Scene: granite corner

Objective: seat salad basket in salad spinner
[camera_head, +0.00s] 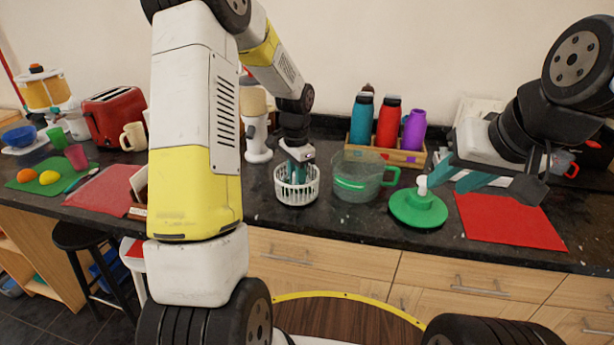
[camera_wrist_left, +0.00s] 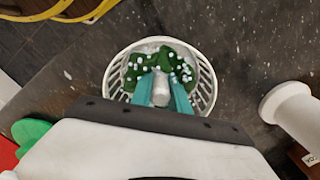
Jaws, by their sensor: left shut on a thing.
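The salad basket (camera_head: 297,191) is white and slatted and stands upright, left of the spinner bowl and apart from it. I cannot tell whether its base touches the counter. In the left wrist view the basket (camera_wrist_left: 207,90) holds green leaves with white bits. My left gripper (camera_head: 297,172) reaches down into it, its teal fingers shut on the basket's pale central post (camera_wrist_left: 161,88). The clear salad spinner bowl (camera_head: 355,183) with a green handle looks empty. The green lid (camera_head: 418,210) with a white knob lies right of it. My right gripper (camera_head: 448,182) is open and empty beside the knob.
Bottles in a wooden rack (camera_head: 410,156) stand behind the bowl. A white stand (camera_head: 257,145) is behind the basket, on the left. A red mat (camera_head: 510,220) lies at right. A red toaster (camera_head: 113,115) and a cutting board with fruit (camera_head: 40,186) are at far left.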

